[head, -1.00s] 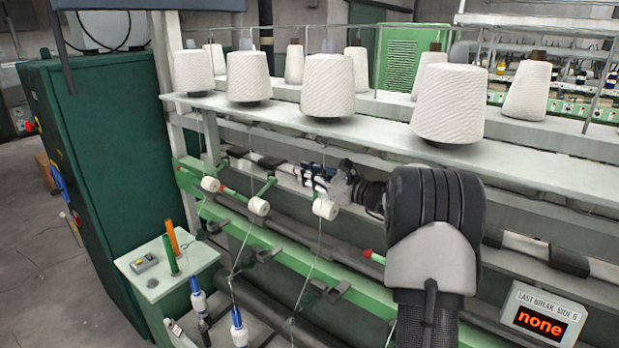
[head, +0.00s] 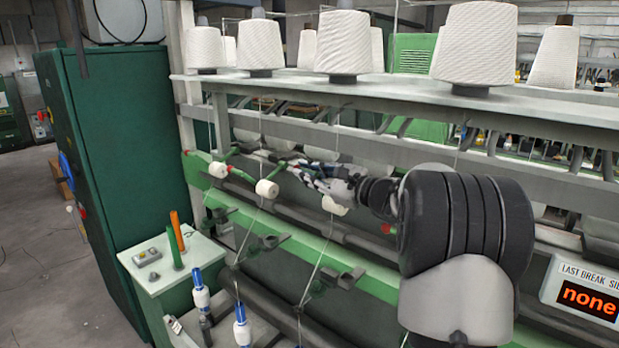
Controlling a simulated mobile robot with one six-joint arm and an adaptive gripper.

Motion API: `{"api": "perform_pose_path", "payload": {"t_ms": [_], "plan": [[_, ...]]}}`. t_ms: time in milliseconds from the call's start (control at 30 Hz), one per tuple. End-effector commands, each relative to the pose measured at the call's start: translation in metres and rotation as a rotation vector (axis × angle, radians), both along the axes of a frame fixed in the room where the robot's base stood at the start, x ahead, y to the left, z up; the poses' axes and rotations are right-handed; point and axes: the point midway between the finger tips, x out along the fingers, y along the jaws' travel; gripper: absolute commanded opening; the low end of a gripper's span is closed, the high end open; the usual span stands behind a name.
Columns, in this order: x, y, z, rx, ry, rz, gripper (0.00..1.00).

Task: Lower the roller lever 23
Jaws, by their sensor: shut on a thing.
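Green roller levers stand along the spinning frame, each near a white roller. One green lever (head: 280,172) rises to the right from the middle white roller (head: 267,188). My gripper (head: 293,168) reaches in from the right with its fingertips at this lever's upper end and is shut on it. The jaws are small and the exact contact is hard to make out. Another white roller (head: 218,170) lies to the left, and a third (head: 335,205) sits below my wrist, partly hidden. No lever number can be read.
A shelf (head: 400,88) with large white yarn cones runs above my arm. A small table (head: 190,258) with a green and an orange tube stands at lower left, beside a dark green cabinet (head: 140,150). A display (head: 588,298) reads "none".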

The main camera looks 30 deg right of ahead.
Motion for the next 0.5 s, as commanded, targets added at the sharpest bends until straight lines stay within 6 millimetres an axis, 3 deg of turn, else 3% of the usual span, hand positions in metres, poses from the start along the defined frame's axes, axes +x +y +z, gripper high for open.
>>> {"api": "perform_pose_path", "payload": {"t_ms": [333,367,500], "plan": [[-0.0003,-0.0007,0.0010,-0.009,-0.002,-0.001,0.00],[-0.0003,-0.0007,0.0010,-0.009,-0.002,-0.001,0.13],[-0.0002,-0.0007,0.0007,-0.007,-0.002,-0.001,0.22]]}}
